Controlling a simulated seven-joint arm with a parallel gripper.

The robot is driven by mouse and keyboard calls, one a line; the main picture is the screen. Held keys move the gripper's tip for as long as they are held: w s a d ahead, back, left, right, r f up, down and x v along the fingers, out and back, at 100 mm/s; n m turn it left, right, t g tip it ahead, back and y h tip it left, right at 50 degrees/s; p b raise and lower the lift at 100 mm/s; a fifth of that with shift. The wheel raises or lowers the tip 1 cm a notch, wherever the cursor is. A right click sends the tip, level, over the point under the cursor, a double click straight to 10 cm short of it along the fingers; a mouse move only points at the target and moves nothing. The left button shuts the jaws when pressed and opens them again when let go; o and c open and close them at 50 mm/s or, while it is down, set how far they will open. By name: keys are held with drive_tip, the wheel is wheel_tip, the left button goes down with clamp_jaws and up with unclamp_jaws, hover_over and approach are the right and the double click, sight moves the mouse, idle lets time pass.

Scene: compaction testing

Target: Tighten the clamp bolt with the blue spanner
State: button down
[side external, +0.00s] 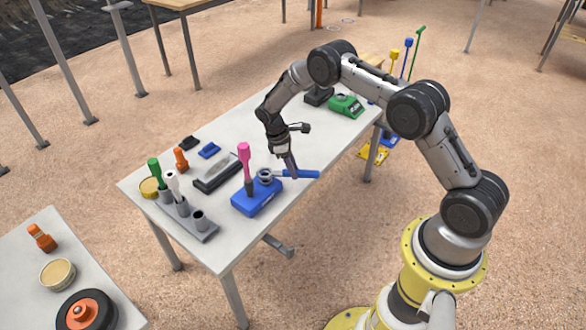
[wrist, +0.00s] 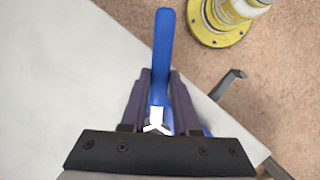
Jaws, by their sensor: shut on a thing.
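The blue spanner (side external: 308,174) lies roughly level at the near edge of the table, its handle pointing right. My gripper (side external: 294,176) is shut on its handle. In the wrist view, the spanner's blue handle (wrist: 163,45) runs up between the two fingers of my gripper (wrist: 161,78), and a whitish metal part shows below. In the side view, the spanner's left end meets a grey metal ring-like part (side external: 265,176) on a blue block (side external: 256,198). I cannot make out the clamp bolt there, or whether the spanner's jaw is around it.
A pink-handled tool (side external: 244,160) stands upright at the blue block. A grey rack (side external: 200,226) with green- and white-handled tools is to the left. A dark tray (side external: 217,174) lies behind. A green device (side external: 346,105) sits farther back. The table's middle is clear.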

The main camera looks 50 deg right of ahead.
drive_tip(key=shift+r, duration=0.55)
idle(0.4)
drive_tip(key=shift+r, duration=0.95)
drive_tip(key=c, duration=1.2)
unclamp_jaws()
drive_tip(key=shift+c, duration=0.2)
clamp_jaws()
